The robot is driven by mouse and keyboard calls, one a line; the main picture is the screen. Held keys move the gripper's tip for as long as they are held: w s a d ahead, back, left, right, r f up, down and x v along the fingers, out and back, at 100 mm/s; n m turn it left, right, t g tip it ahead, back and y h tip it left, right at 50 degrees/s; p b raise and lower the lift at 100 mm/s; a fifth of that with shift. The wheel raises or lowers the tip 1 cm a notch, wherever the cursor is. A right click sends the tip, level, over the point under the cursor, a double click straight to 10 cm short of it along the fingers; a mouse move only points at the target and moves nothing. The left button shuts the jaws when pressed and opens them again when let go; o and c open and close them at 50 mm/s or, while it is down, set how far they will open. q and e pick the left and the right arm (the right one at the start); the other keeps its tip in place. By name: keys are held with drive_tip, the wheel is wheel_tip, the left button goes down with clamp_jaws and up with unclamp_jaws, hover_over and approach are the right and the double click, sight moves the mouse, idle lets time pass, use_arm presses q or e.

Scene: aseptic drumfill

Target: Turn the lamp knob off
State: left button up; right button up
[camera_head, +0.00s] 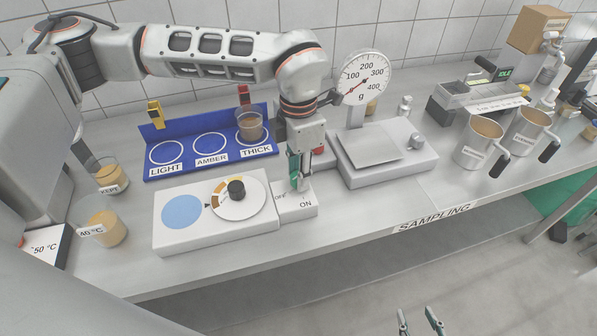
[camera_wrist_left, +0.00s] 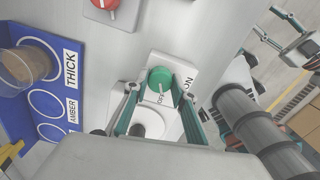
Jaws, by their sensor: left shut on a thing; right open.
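The green lamp knob (camera_wrist_left: 160,80) sits on a small white box (camera_wrist_left: 182,75) marked OFF and ON. In the head view this box (camera_head: 300,207) joins the right end of the lamp unit, and the knob is hidden by the gripper. My left gripper (camera_wrist_left: 160,90) points down over the box, a finger on each side of the knob, shut on it. It also shows in the head view (camera_head: 300,185). The knob bears a pale pointer line; I cannot tell exactly which mark it points to. My right gripper (camera_head: 420,318) is open and empty, low in front of the bench.
The white lamp unit (camera_head: 175,238) has a blue disc and a black dial knob (camera_head: 236,189). Behind stands a blue rack (camera_head: 155,172) with one filled beaker (camera_head: 250,124). A scale (camera_head: 400,165) stands to the right, with steel jugs (camera_head: 478,145) beyond. Beakers (camera_head: 104,228) stand left.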

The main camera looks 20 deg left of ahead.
use_arm(q)
drive_tip(key=shift+m, duration=0.6)
drive_tip(key=o, duration=1.1)
wheel_tip(320, 180, up, 12)
drive_tip(key=shift+r, duration=0.1)
idle(0.3)
